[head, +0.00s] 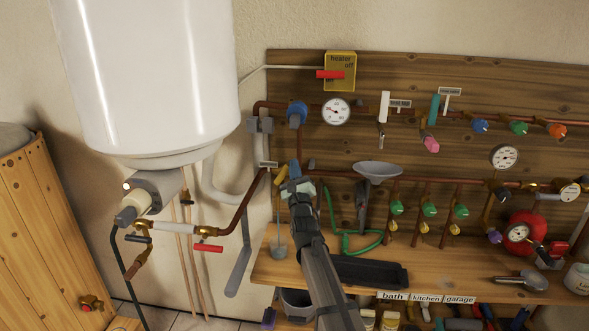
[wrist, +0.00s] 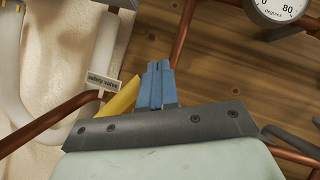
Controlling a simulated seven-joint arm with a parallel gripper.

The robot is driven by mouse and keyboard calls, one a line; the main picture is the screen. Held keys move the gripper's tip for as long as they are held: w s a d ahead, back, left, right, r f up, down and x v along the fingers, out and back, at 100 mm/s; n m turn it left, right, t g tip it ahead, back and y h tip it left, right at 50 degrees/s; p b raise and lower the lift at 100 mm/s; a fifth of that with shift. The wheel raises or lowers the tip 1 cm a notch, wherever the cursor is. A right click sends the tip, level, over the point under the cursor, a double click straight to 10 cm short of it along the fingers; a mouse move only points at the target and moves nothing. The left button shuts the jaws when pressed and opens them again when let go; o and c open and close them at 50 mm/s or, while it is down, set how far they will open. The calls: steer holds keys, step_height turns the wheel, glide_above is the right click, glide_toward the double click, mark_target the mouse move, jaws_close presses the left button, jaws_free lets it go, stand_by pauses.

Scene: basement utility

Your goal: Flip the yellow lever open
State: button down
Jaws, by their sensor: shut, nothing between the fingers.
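The yellow lever (wrist: 122,101) shows in the wrist view just left of my gripper's blue fingers, slanting up to the right. Its lower part is hidden behind the dark gripper body. In the head view a small yellow part of it (head: 281,173) shows left of the fingers. My gripper (wrist: 157,68) is shut and empty, its fingertips together and to the right of the lever. In the head view my gripper (head: 295,165) is in front of the pipes at the left of the wooden board. I cannot tell whether it touches the lever.
A "safety valve" label (wrist: 102,82) is beside the lever. A copper pipe (wrist: 45,122) runs at the left. The white boiler (head: 145,80) hangs at the left. A grey funnel (head: 377,171) and green-handled valves (head: 429,210) are to the right. A wooden shelf (head: 470,285) lies below.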

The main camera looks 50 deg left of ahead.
steer(key=d+f, duration=0.3)
steer(key=d, duration=0.9)
steer(key=shift+d, duration=0.4)
